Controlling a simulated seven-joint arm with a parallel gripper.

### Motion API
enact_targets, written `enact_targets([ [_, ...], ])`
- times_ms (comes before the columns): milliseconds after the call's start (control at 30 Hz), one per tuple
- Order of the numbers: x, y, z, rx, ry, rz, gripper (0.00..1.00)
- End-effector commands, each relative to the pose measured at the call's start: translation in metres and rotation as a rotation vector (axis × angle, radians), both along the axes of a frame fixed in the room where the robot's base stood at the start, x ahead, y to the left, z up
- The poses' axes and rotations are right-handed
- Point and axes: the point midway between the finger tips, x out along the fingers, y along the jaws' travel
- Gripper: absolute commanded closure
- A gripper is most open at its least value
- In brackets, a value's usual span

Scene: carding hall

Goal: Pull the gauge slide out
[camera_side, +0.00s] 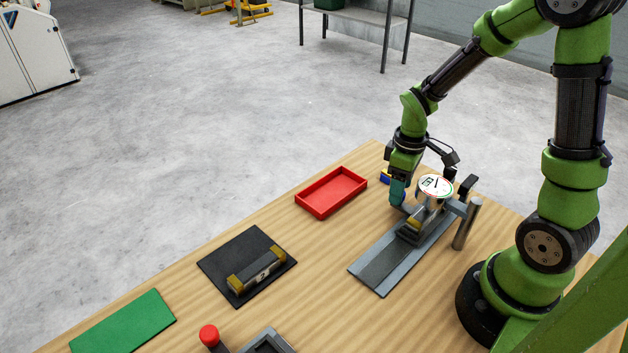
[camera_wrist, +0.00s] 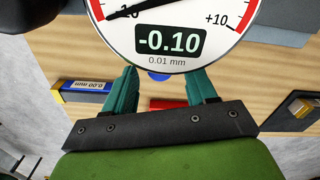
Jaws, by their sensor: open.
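The gauge stand holds a round dial (camera_side: 435,186) above a grey track (camera_side: 383,270) on the wooden table. A dark slide (camera_side: 411,237) sits on the track under the dial, and a brass-ended block (camera_side: 414,224) rests on it. The dial face also fills the top of the wrist view (camera_wrist: 170,40) and reads -0.10. My gripper (camera_side: 398,196) is beside the dial, on its left in the side view. Its teal fingers (camera_wrist: 165,88) are apart with nothing between them. The far part of the slide is hidden by the stand and dial.
A red tray (camera_side: 302,199) lies left of the gauge. A black mat (camera_side: 212,265) carries another brass-ended block (camera_side: 258,276). A green mat (camera_side: 125,324) and a red-knobbed fixture (camera_side: 209,336) are nearer. A metal post (camera_side: 466,224) stands right of the track. A blue block (camera_wrist: 85,86) is close.

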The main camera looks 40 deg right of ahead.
Motion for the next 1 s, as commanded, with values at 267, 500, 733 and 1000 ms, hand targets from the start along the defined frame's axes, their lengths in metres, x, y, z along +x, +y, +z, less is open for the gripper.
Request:
enact_targets([
  [267,0.0,0.0,-0.016,0.0,0.0,0.0,0.44],
  [500,0.0,0.0,-0.016,0.0,-0.001,0.0,0.48],
  [733,0.0,0.0,-0.016,0.0,-0.001,0.0,0.83],
  [1000,0.0,0.0,-0.016,0.0,-0.001,0.0,1.0],
])
